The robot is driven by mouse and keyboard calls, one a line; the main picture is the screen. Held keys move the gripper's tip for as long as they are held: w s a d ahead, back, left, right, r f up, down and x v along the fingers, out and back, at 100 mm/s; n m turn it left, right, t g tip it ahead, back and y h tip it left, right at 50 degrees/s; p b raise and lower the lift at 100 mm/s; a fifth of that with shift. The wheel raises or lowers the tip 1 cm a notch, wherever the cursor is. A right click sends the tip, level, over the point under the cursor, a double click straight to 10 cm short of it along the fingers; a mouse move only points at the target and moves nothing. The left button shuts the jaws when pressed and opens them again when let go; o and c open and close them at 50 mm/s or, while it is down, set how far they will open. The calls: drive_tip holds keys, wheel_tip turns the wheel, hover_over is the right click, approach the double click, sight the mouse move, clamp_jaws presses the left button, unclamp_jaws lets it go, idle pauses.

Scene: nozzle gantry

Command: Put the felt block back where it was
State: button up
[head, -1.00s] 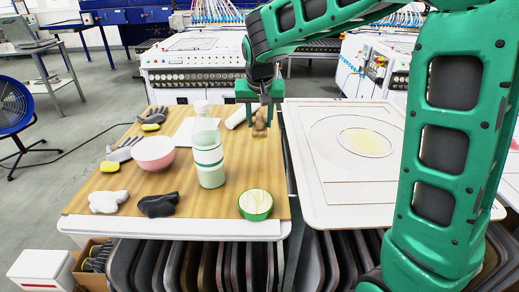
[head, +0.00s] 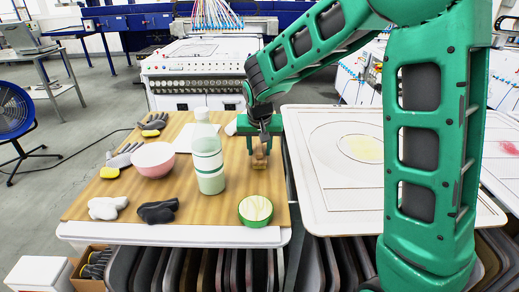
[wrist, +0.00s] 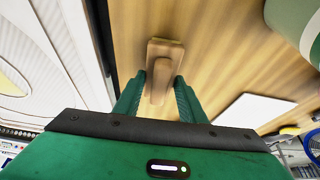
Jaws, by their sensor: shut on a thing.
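The felt block (head: 258,165) is a small brown block with a raised grip, near the right edge of the wooden table top (head: 100,205). In the wrist view the block (wrist: 165,55) points away from the camera, with its grip between my two green fingers. My gripper (head: 260,152) points down from above and is shut on the grip. I cannot tell whether the underside of the block touches the table or hangs just above it.
A clear bottle with pale green contents (head: 209,170) stands left of the block. A green-rimmed round tub (head: 255,211) is in front, a pink bowl (head: 153,160) further left. A white flat platen (head: 330,200) lies to the right, across a gap. The front middle has some bare wood.

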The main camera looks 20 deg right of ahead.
drive_tip(key=o, duration=1.3)
drive_tip(key=v, duration=1.2)
drive_tip(key=s+d+f+m+g, duration=0.2)
drive_tip(key=s+d+g, duration=0.1)
drive_tip(key=s+d, duration=1.4)
drive_tip(key=shift+m+g+y, duration=0.4)
drive_tip(key=shift+g+y, duration=0.2)
drive_tip(key=shift+y, duration=0.2)
drive_tip(key=s+f, duration=0.1)
drive_tip(key=s, duration=0.5)
drive_tip(key=s+d+f, duration=0.1)
drive_tip(key=s+f, duration=0.1)
drive_tip(key=s, duration=0.4)
drive_tip(key=s+d+f, duration=0.1)
drive_tip(key=s+f, duration=0.1)
drive_tip(key=s, duration=0.4)
